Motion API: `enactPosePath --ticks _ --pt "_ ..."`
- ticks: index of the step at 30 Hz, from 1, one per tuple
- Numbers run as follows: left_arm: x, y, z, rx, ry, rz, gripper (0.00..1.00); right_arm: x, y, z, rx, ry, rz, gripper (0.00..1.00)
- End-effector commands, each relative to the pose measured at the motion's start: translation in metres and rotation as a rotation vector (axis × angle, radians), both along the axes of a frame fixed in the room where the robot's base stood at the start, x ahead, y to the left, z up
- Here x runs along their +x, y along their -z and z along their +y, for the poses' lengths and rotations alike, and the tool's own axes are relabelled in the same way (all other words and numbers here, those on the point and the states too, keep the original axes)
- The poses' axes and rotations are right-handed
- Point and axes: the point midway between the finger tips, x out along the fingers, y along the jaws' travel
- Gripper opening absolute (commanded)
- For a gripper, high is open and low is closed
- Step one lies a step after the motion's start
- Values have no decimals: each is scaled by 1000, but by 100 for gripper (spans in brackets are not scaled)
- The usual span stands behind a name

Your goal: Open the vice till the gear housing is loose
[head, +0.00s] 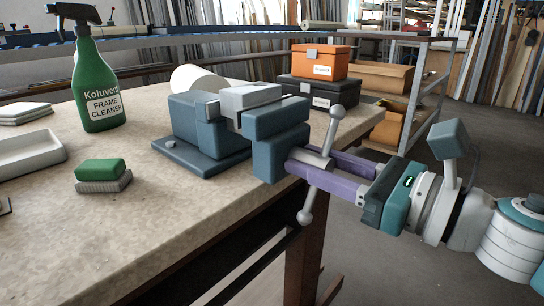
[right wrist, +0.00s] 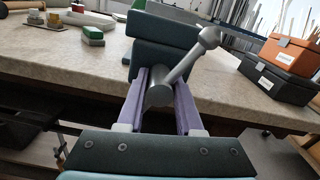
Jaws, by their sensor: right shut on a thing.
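The blue-grey vice (head: 205,160) stands at the right edge of the workbench. A light grey block, which looks like the gear housing (head: 250,97), sits between the vice's jaws; its lower part is hidden. I see no clear gap between it and the jaws. The vice handle (head: 333,132) is a tilted grey bar with ball ends, its upper ball to the right. My right gripper (head: 308,163) is shut on the hub of the handle, with purple fingers on either side. The hub (right wrist: 158,95) also shows between the fingers in the right wrist view. My left gripper is out of view.
A green spray bottle (head: 100,85), a green-topped block (head: 101,171) and a pale tray (head: 30,153) are on the workbench (head: 170,220) to the left. A white roll (head: 190,76) lies behind the vice. Orange (head: 321,61) and dark (head: 315,92) boxes are stacked behind the handle.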

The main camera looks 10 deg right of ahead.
Motion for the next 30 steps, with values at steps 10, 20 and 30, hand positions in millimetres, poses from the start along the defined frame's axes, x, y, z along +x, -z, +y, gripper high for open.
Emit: enactPosePath --ticks 10,20,30 --pt "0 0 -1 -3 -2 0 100 0 0 0 1 -1 -1 0" --pt "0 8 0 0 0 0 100 0 3 0 -27 -2 -22 0" --pt "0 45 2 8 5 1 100 0 2 0 -272 -1 -213 0"
